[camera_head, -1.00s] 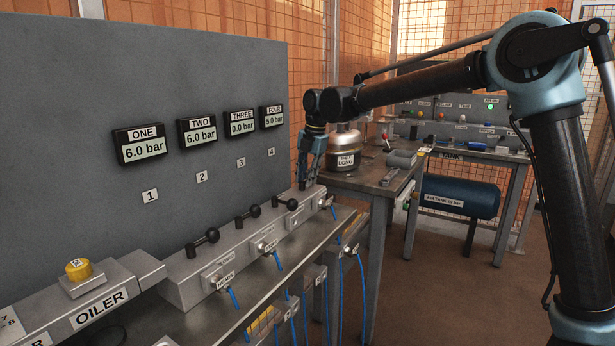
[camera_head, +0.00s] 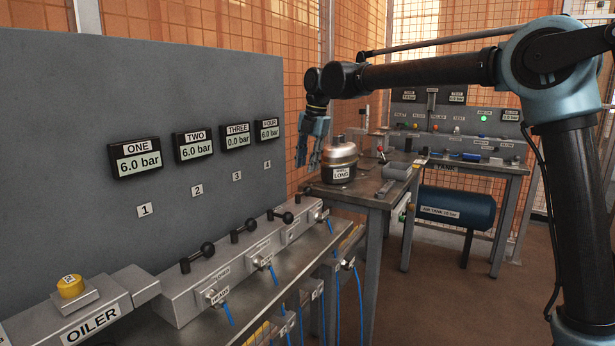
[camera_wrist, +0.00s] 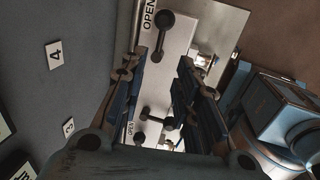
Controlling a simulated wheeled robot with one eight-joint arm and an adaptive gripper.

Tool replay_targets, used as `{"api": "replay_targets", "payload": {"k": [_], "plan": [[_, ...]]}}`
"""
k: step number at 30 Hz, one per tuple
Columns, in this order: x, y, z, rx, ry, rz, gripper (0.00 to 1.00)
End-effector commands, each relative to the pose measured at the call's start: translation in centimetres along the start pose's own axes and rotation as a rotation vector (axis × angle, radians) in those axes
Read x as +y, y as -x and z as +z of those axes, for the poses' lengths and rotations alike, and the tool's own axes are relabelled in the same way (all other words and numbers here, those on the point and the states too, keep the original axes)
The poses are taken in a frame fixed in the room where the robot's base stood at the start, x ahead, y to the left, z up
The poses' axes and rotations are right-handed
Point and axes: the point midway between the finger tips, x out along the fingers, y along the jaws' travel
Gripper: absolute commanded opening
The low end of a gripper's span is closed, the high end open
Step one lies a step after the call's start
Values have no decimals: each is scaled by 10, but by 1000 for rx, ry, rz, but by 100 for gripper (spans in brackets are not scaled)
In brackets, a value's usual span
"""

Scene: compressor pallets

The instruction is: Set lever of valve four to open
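The lever of valve four (camera_wrist: 161,38) is black with a round knob and lies between my finger lines in the wrist view. One end is beside the OPEN label (camera_wrist: 148,15). In the head view it shows small at the far end of the valve block (camera_head: 299,199). The display marked FOUR (camera_head: 267,130) reads 6.0 bar. My gripper (camera_head: 308,158) is open and empty, fingers down, above and apart from the lever. In the wrist view its blue fingers (camera_wrist: 163,88) stand apart with nothing between them.
Levers one (camera_head: 198,257), two (camera_head: 243,230) and three (camera_head: 279,216) sit nearer on the block. The oiler (camera_head: 98,310) is at lower left. A silver canister labelled LONG (camera_head: 339,158) stands on a table right of my gripper. The grey panel (camera_head: 60,130) rises behind the valves.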

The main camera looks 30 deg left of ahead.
Motion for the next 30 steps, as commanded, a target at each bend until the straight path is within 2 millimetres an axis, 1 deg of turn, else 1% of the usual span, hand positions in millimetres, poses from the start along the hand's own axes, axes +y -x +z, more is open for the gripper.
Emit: {"api": "replay_targets", "payload": {"k": [1,3,7,24,26,28,29,30], "plan": [[0,6,0,0,0,0,29],[0,13,0,0,0,0,29],[0,19,0,0,0,0,29],[-1,21,1,0,-3,0,29],[-5,22,4,-2,-17,0,29],[-17,25,12,-6,-57,0,29],[-25,27,18,-9,-85,0,29],[-38,30,26,-13,-129,0,29]]}}
